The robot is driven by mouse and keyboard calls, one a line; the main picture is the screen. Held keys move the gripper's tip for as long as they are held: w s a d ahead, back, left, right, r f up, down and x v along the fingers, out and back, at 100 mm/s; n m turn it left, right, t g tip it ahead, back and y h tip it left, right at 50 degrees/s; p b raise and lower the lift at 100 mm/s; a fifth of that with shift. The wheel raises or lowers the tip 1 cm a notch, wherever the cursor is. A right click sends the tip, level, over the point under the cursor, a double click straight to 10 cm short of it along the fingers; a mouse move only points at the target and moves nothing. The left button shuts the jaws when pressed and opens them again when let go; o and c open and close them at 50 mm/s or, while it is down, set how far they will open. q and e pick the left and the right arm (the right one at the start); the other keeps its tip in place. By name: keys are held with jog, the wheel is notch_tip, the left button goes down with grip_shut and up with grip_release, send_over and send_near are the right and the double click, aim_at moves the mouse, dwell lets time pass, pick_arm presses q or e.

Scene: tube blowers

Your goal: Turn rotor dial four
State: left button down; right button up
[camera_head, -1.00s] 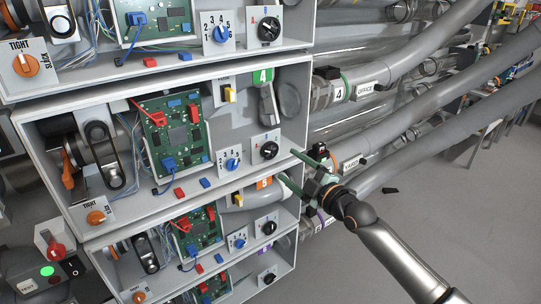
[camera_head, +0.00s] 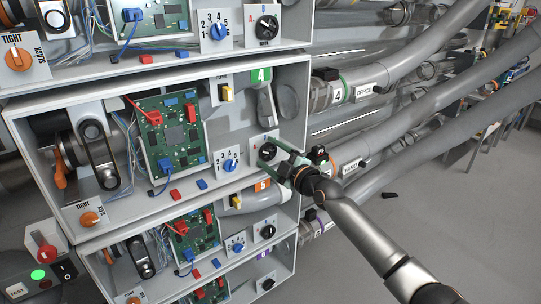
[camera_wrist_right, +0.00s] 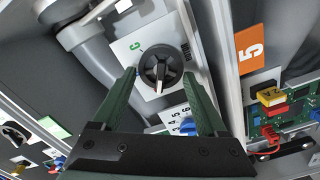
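The unit under the green "4" label (camera_head: 261,74) holds a black round dial (camera_head: 267,151) on a white plate at its lower right. In the right wrist view the dial (camera_wrist_right: 160,68) has a white pointer mark facing the bottom of the picture, with a green "C" on the plate. My right gripper (camera_head: 266,156) is open at this dial. In the wrist view its two green fingers (camera_wrist_right: 158,78) stand on either side of the dial, with gaps visible; I cannot tell if the tips overlap it in depth. My left gripper is not in view.
A blue numbered dial (camera_head: 231,164) sits just left of the black dial. Similar units lie above and below; the orange "5" label (camera_wrist_right: 254,49) is close. Thick grey pipes (camera_head: 430,110) run right.

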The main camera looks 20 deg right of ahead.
jog(key=c, duration=1)
